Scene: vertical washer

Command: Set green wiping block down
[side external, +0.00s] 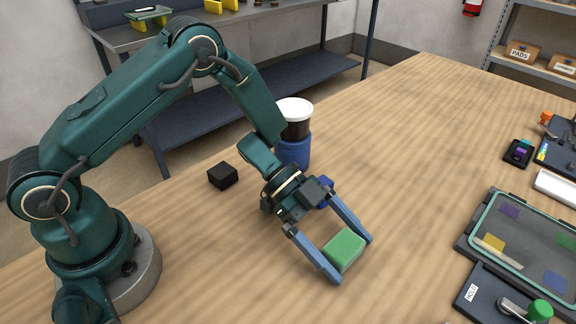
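The green wiping block (344,250) sits between the two blue fingertips of my gripper (350,258), low over the wooden table. It spans the gap, and its sides meet both fingers, so my gripper appears shut on it. I cannot tell from this one view whether the block's underside touches the table (400,150). The finger on the left hides part of the block's lower edge.
A framed glass panel (535,240) with coloured patches lies at the right. A dark plate with a green-knobbed clamp (540,310) is in front of it. A blue holder with a white-lidded jar (295,112) and a black cube (222,175) stand behind my gripper. Bare table lies between.

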